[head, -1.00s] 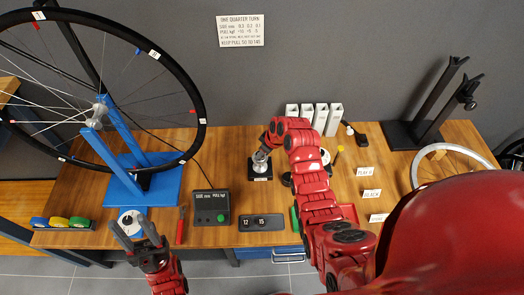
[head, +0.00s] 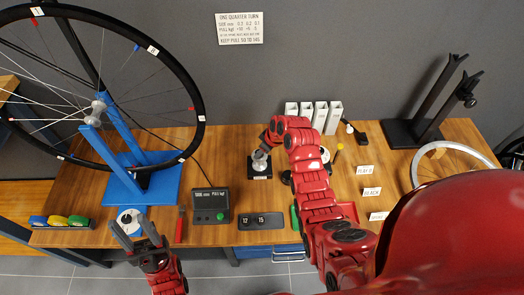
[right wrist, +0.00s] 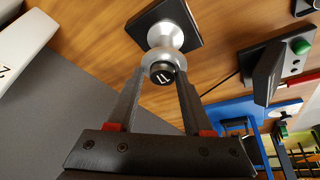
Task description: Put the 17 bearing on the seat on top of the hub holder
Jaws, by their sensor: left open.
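The hub holder (head: 260,174) stands on a small black base at the middle of the bench; in the right wrist view its silver post (right wrist: 166,32) rises from the black base. The 17 bearing (right wrist: 162,73) has a dark face marked 17 and a silver rim. It is at the top of the post; whether it is fully seated I cannot tell. My right gripper (right wrist: 162,78) has a finger on each side of the bearing, apparently touching it; it also shows over the holder in the head view (head: 262,150).
A wheel (head: 203,118) in a blue stand (head: 165,190) takes up the left. A control box (head: 210,206) and a 12/15 tray (head: 261,222) lie in front. White boxes (head: 320,112) stand behind my right arm. A black stand (head: 400,133) is at the right.

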